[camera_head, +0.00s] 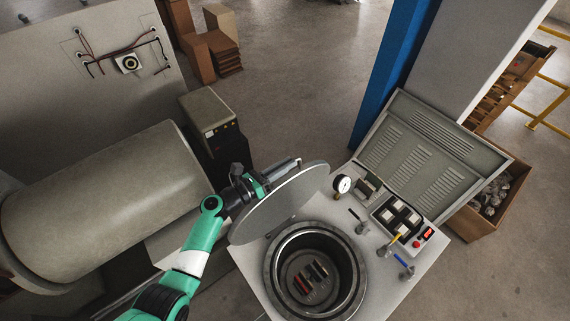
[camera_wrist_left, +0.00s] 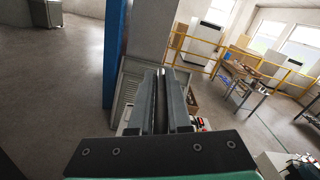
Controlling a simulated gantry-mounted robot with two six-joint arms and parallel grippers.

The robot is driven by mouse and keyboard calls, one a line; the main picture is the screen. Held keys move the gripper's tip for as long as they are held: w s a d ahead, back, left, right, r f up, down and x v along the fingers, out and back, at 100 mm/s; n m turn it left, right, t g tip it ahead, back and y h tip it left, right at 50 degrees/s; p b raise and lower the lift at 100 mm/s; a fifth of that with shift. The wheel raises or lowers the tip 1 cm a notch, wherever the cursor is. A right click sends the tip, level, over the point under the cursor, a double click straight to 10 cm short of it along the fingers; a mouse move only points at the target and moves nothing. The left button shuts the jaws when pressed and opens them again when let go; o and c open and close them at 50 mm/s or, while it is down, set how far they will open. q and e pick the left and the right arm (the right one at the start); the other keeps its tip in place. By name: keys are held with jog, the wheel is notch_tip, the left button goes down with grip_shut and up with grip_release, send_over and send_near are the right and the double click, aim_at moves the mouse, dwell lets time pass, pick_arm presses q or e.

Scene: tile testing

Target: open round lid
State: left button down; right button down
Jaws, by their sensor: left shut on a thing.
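The round lid (camera_head: 280,205) is a grey disc, raised and steeply tilted at the back left of the round chamber (camera_head: 271,268) in the head view. The chamber is open, with small dark and reddish pieces inside on its floor. My left gripper (camera_head: 294,164) is at the lid's upper rim, partly behind the disc, and is shut on the lid. The exact grip is hidden in the head view. In the wrist view the two left fingers (camera_wrist_left: 163,88) are close together around a thin grey edge. My right gripper is in neither view.
Right of the chamber, the machine top holds a pressure gauge (camera_head: 342,184), small valves and a control box with a red button (camera_head: 417,244). A louvred grey panel (camera_head: 425,150) stands behind. A large cylinder (camera_head: 105,205) lies at the left, and a blue post (camera_head: 393,75) rises behind.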

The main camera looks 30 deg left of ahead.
pick_arm(q)
jog(key=shift+s+f, duration=0.1)
jog(key=shift+f, duration=0.2)
jog(key=c, duration=0.9)
grip_release()
jog(key=shift+d, duration=0.15)
jog(key=shift+r, duration=0.1)
jog(key=shift+s+a+r, duration=0.1)
jog(key=shift+s+a, duration=0.15)
jog(key=shift+s, duration=0.05)
jog(key=p+v, duration=0.2)
jog(key=v, duration=0.9)
jog(key=shift+d, duration=0.1)
jog(key=shift+w, duration=0.15)
